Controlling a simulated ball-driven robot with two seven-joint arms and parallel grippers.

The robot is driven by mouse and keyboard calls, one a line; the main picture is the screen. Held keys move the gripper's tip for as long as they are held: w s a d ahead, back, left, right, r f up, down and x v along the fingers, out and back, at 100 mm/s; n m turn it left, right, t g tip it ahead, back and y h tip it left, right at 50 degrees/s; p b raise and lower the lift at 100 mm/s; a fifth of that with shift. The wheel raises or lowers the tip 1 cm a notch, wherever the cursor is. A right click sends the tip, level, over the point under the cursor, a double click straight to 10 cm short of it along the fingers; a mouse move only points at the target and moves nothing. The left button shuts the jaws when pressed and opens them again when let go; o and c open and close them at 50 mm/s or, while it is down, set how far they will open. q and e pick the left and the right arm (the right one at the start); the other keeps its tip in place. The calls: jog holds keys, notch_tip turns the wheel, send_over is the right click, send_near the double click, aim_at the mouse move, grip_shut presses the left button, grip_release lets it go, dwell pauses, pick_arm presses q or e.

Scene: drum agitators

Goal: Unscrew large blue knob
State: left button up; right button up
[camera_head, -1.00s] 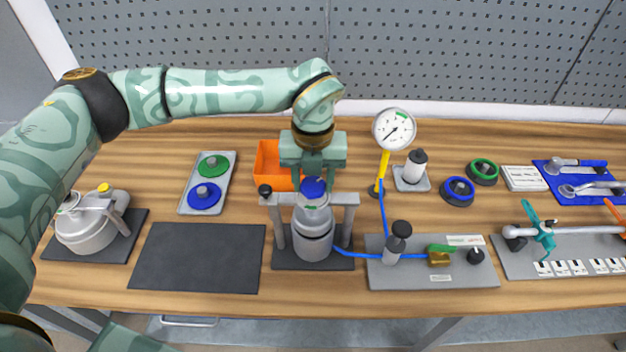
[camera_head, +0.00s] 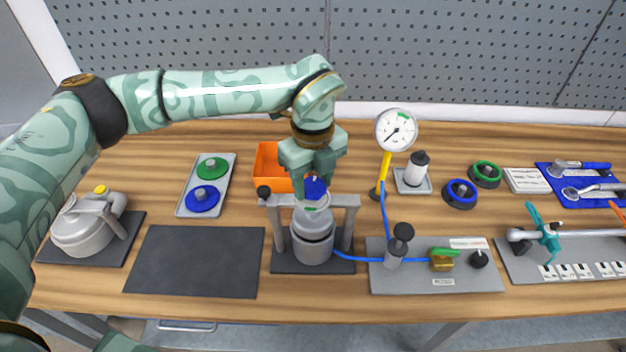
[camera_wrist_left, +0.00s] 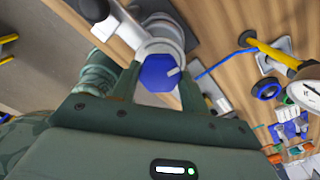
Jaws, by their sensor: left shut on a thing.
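The large blue knob (camera_head: 315,188) sits on top of the grey metal vessel (camera_head: 313,240), inside a grey frame (camera_head: 347,202) on a dark mat. My left gripper (camera_head: 314,184) comes down on it from above. In the left wrist view the knob (camera_wrist_left: 158,72) is a blue faceted cap with a light mark, between the two fingers of my left gripper (camera_wrist_left: 157,88). The gripper is shut on the knob. The knob's lower edge and its thread are hidden. My right gripper is not in view.
An orange bin (camera_head: 268,165) stands behind the vessel. A tray (camera_head: 223,180) with green and blue discs lies to the left, near an empty dark mat (camera_head: 195,258). A pressure gauge (camera_head: 396,129) and a valve plate (camera_head: 435,281) with a blue hose stand close on the right.

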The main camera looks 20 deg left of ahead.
aim_at(313, 185)
pick_arm(q)
jog(key=shift+s+f, duration=0.15)
jog(key=shift+f, duration=0.1)
jog(key=o, duration=1)
jog(key=shift+r, duration=0.15)
jog(key=shift+r, duration=0.1)
notch_tip(313, 185, up, 16)
jog(key=shift+w, duration=0.2)
